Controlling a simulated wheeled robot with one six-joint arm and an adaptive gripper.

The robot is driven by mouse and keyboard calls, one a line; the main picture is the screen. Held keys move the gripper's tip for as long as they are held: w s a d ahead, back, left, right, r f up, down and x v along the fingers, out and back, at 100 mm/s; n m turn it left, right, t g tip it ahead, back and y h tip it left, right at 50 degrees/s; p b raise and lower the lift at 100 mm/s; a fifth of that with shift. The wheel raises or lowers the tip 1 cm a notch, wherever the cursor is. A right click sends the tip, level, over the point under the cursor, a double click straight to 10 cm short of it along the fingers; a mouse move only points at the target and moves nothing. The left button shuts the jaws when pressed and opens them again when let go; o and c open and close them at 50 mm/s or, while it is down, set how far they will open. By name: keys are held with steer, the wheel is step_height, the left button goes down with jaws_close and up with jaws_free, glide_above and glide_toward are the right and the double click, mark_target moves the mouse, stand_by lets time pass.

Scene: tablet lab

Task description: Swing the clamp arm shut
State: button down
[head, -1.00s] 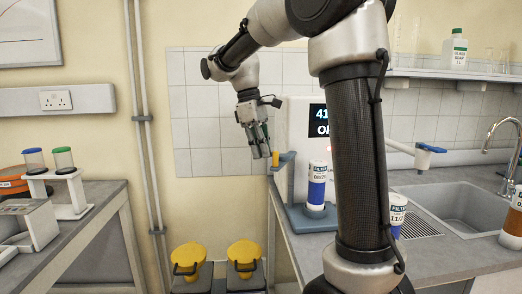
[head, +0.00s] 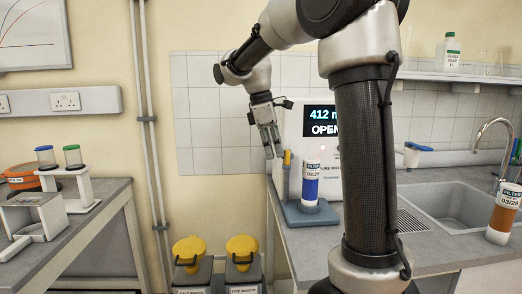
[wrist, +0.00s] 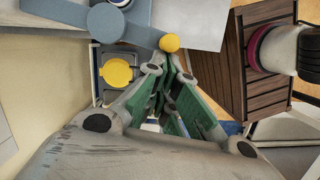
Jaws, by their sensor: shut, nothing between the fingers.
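The blue-grey clamp arm (wrist: 140,28) ends in a yellow knob (wrist: 169,42) in the wrist view. In the head view the yellow knob (head: 287,158) stands upright beside a white-and-blue filter bottle (head: 311,182), which sits on a blue base (head: 305,213). The display (head: 323,121) behind reads "OPEN". My gripper (head: 273,154) is shut and empty, pointing down just left of the knob. In the wrist view the green-padded fingers (wrist: 170,75) lie just below the knob; whether they touch it is unclear. Much of the clamp arm is hidden in the head view.
Two yellow-lidded bins (head: 242,246) stand on the floor below. The left bench (head: 95,220) holds a white stand with capped vials (head: 73,157). A sink (head: 440,198) and an orange-and-white filter bottle (head: 502,217) are at right.

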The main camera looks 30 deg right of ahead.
steer(key=s+d+n+t, duration=0.1)
steer(key=s+d+n, duration=0.1)
steer(key=d+n, duration=0.3)
steer(key=s+d+n+t, duration=0.1)
steer(key=d+n, duration=0.4)
steer(key=d, duration=0.7)
steer(key=shift+s+d, duration=0.4)
steer(key=shift+s, duration=0.4)
